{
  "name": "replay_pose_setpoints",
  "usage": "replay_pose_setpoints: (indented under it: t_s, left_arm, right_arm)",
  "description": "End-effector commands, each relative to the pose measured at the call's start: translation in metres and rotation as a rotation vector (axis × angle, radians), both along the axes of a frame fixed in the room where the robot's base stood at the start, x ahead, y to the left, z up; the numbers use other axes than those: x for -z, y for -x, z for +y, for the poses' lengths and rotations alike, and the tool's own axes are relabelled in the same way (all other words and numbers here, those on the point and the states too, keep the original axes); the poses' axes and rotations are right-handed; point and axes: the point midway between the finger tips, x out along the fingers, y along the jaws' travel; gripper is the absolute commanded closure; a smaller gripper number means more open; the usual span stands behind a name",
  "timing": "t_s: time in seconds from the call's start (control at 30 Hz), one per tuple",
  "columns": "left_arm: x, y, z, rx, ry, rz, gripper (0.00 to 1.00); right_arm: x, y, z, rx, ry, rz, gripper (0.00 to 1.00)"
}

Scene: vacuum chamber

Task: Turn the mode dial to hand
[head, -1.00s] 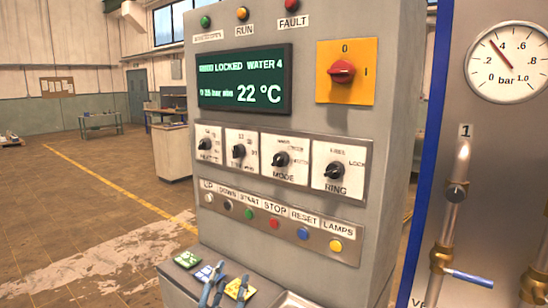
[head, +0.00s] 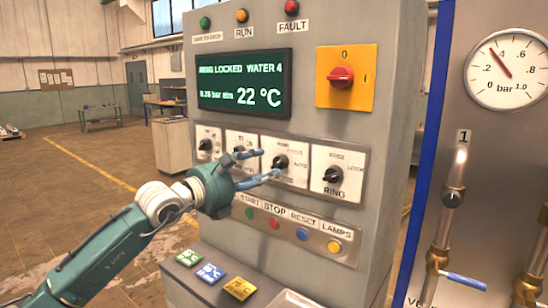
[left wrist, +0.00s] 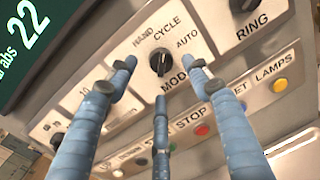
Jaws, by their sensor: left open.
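The mode dial (head: 281,162) is a black round knob on a white plate marked MODE, third in a row of dials on the grey cabinet. In the left wrist view the dial (left wrist: 160,62) has HAND at its left, CYCLE above and AUTO at its right. Its pale mark runs roughly up and down, seemingly toward CYCLE. My left gripper (head: 266,165) is open, its blue fingers spread in front of the dial plate. In the left wrist view my left gripper (left wrist: 161,76) has fingers left, right and below the knob, with nothing held. Contact cannot be told. My right gripper is out of view.
The ring dial (head: 333,174) is just right of the mode dial. Push buttons, including a red stop button (head: 274,224), lie below. A green display (head: 245,80) and a red switch (head: 341,77) are above. A pipe panel with a gauge (head: 508,70) stands at right.

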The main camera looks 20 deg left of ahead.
Motion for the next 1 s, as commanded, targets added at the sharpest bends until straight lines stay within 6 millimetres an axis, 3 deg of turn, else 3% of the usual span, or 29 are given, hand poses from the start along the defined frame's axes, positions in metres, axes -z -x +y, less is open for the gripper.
replay_pose_setpoints:
  t_s: [0.03,0.3,0.67,0.73,0.9,1.0]
  left_arm:
    - [-0.006,-0.010,-0.005,0.001,0.004,0.001,0.50]
    - [-0.003,-0.043,-0.020,0.001,0.003,-0.001,0.50]
    - [0.000,-0.049,-0.023,0.001,0.002,-0.001,0.50]
    - [0.000,-0.049,-0.023,0.001,0.002,-0.001,0.58]
    - [0.000,-0.049,-0.023,0.001,0.002,-0.002,0.92]
    - [0.000,-0.049,-0.023,0.001,0.003,-0.002,0.94]
  right_arm:
    - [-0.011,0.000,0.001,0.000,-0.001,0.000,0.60]
    - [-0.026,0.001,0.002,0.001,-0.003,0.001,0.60]
    - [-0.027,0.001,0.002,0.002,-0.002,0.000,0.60]
    - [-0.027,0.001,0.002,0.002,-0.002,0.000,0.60]
    - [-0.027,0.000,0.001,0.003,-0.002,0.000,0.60]
    - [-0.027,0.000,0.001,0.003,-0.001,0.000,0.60]
